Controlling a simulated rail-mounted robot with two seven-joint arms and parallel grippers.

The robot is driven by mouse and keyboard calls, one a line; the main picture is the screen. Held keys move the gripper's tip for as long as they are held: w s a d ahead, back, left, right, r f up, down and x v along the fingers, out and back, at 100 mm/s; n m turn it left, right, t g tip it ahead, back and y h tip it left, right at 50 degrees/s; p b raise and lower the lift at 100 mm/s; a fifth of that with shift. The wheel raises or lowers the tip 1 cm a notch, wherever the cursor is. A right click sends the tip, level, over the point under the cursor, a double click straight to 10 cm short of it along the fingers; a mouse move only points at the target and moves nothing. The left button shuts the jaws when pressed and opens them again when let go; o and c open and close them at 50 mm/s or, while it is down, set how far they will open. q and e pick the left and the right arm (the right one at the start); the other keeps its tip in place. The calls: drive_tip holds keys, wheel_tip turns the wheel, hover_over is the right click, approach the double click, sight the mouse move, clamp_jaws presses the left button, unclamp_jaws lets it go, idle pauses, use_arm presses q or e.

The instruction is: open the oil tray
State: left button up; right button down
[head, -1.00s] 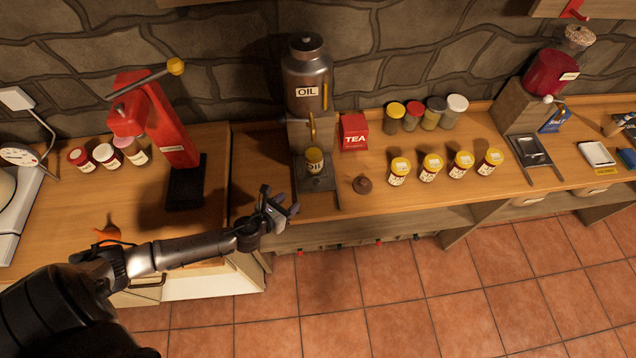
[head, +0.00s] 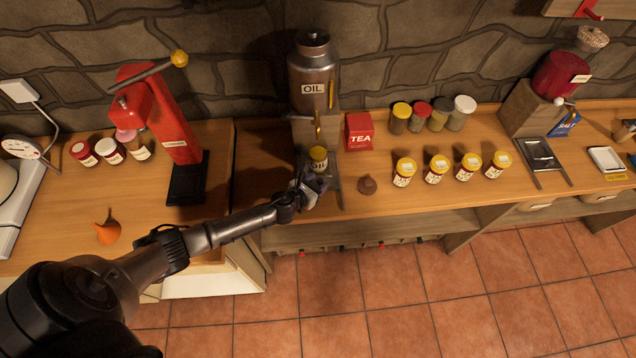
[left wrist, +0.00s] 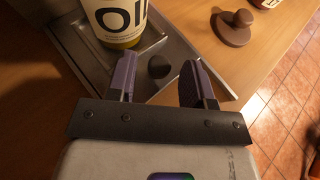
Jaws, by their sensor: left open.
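The oil tray (left wrist: 176,48) is a grey metal tray below the metal oil dispenser (head: 313,75). A dark round knob (left wrist: 158,66) sits at its near side. A yellow-capped jar (head: 318,158) labelled oil stands on the tray; its lower part shows in the left wrist view (left wrist: 117,18). My left gripper (left wrist: 160,82) is open at the tray's front, with its two fingers on either side of the knob and gaps between. In the head view the left gripper (head: 312,188) covers much of the tray and hides the knob. My right gripper is not in view.
A brown knobbed object (head: 367,184) stands right of the tray, before the red tea box (head: 359,131). Several yellow-lidded jars (head: 404,172) stand farther right. A red press (head: 165,120) and an orange funnel-like object (head: 108,231) are at left. Open floor lies before the counter.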

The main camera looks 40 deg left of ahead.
use_arm(q)
drive_tip(key=shift+w+f, duration=0.15)
drive_tip(key=shift+w, duration=0.25)
drive_tip(key=shift+c, duration=0.4)
clamp_jaws()
